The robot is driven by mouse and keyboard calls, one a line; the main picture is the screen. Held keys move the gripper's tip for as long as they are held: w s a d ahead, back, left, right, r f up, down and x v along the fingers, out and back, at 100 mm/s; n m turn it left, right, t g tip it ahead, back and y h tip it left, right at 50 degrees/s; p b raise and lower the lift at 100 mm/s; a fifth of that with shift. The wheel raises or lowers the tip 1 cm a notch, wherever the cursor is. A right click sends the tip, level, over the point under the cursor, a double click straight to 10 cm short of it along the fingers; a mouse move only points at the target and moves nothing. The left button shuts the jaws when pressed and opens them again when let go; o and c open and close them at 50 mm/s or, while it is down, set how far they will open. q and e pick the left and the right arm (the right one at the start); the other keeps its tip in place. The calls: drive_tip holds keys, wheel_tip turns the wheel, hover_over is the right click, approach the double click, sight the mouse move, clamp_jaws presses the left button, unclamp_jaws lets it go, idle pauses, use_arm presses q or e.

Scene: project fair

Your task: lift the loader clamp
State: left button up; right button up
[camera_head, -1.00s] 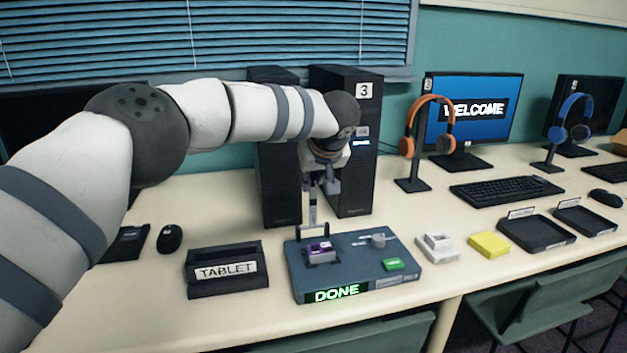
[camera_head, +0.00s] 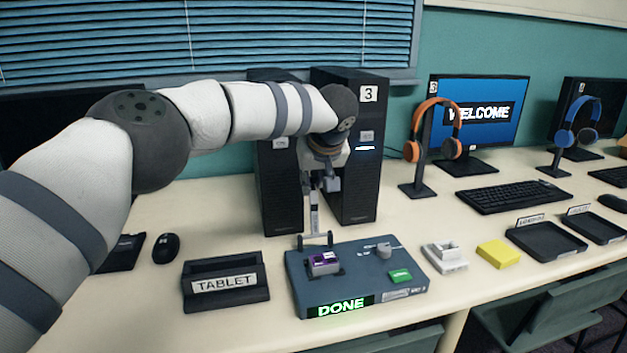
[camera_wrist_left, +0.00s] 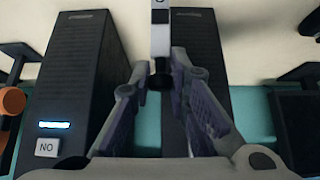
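The loader (camera_head: 350,290) is a dark blue-grey box on the table, its front display glowing green with "DONE". Its clamp (camera_head: 315,222) is a pale metal lever at the back edge, standing upright above a dark hinge bar. My left gripper (camera_head: 320,184) is at the top of the lever, pointing down. In the left wrist view the clamp's lever (camera_wrist_left: 160,35), with a dark end, lies between the fingers of the left gripper (camera_wrist_left: 160,72). The fingers look spread on either side of it. A purple cartridge (camera_head: 323,262) sits in the loader. My right gripper is out of view.
Two black computer towers (camera_head: 365,190) stand close behind the gripper. A tablet stand (camera_head: 225,301) is left of the loader. A white block (camera_head: 444,257), a yellow block (camera_head: 497,254) and black trays (camera_head: 545,242) are to its right. An orange headset (camera_head: 432,125) hangs farther back.

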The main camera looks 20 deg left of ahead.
use_arm(q)
drive_tip(key=o, duration=0.4)
drive_tip(key=shift+a+r, duration=0.1)
drive_tip(key=shift+r, duration=0.05)
drive_tip(key=shift+o, duration=0.2)
drive_tip(key=v, duration=1.2)
